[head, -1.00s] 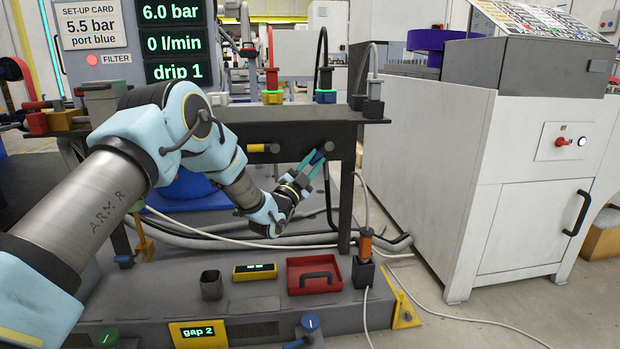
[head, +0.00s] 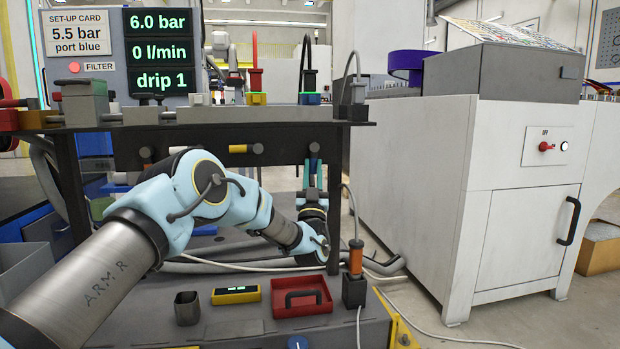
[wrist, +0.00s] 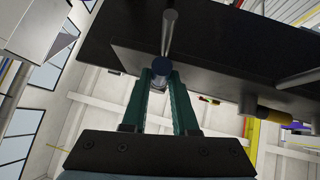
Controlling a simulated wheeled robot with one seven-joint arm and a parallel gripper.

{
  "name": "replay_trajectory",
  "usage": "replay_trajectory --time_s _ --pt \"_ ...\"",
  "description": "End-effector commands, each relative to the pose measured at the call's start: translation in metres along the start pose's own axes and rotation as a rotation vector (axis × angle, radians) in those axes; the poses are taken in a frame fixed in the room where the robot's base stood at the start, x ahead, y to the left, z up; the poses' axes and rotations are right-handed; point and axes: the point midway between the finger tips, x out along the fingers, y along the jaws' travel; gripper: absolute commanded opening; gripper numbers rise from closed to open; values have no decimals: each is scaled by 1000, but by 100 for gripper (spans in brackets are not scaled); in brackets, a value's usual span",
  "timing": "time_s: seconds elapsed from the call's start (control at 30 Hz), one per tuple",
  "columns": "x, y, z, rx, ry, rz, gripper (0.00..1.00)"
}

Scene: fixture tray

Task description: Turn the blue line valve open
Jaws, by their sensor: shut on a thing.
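The blue line valve is a small lever with a blue grip (head: 314,163) under the front of the dark bench, below the blue port (head: 309,98). The lever hangs about straight down from its round pivot. My gripper (head: 313,178) reaches up from below, its teal fingers shut on the lever. In the wrist view the fingers (wrist: 163,90) stand either side of the lever, and a round blue end (wrist: 162,67) shows between their tips. The fingers partly hide the grip. The panel (head: 161,50) reads 6.0 bar, 0 l/min, drip 1.
A yellow lever (head: 240,148) lies horizontal to the left under the same bench. Below are a red tray (head: 302,309), a yellow box (head: 236,294) and a dark cup (head: 187,308). A bench leg (head: 333,210) stands close right of my gripper. A white cabinet (head: 470,200) is farther right.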

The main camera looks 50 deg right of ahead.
Motion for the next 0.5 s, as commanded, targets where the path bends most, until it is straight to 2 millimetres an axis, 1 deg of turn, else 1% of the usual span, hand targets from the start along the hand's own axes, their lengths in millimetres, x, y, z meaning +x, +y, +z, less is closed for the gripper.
replay_trajectory --time_s 0.03,0.5 --pt "-2 0 3 -7 0 -10 0" --pt "1 2 1 -31 6 -31 0"
